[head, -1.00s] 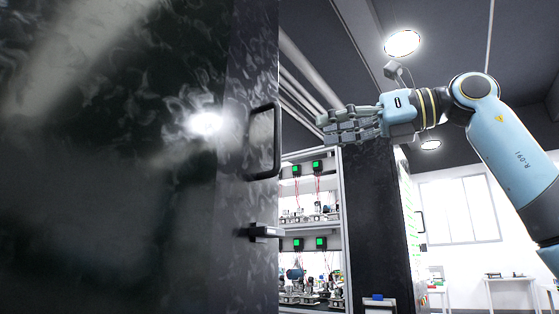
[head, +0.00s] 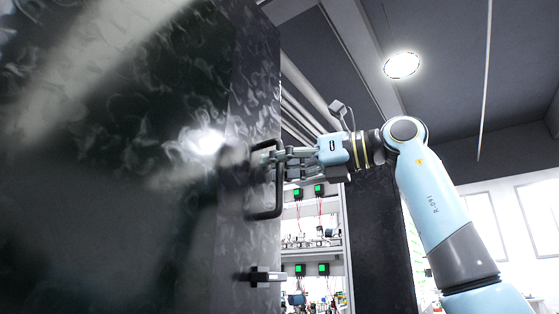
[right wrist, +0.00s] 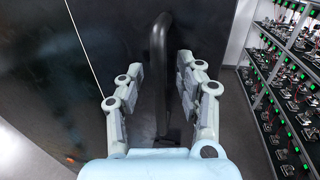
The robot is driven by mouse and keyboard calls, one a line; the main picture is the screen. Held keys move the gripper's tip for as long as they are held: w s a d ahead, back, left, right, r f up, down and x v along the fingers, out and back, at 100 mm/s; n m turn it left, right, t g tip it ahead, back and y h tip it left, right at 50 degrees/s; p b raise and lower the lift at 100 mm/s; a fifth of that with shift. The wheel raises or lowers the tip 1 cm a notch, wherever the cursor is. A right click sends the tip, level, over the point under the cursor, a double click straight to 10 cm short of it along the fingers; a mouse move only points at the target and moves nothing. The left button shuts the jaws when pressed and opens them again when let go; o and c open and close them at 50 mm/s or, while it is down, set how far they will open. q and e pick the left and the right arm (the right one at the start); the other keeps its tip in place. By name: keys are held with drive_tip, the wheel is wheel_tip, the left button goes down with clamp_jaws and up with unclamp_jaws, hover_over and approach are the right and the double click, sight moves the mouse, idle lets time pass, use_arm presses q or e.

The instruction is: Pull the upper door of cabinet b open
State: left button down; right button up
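The dark upper door (head: 120,150) fills the left of the head view, with its right edge standing clear of the shelving behind it. A black loop handle (head: 277,180) stands out near that edge. My right gripper (head: 270,157) is at the handle, its fingers pointing left. In the right wrist view the handle (right wrist: 158,75) runs between the two spread fingers of my right gripper (right wrist: 158,85), with gaps on both sides. The fingers are open and not closed on the bar. My left gripper is not in view.
A small latch (head: 265,277) juts from the door edge below the handle. Shelves (head: 312,240) with several green-lit devices stand behind; they also show at the right of the right wrist view (right wrist: 285,90). A dark panel (head: 378,240) stands right of them.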

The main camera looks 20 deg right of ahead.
drive_tip(key=shift+c, duration=0.2)
clamp_jaws()
drive_tip(key=shift+s, duration=0.1)
idle(0.4)
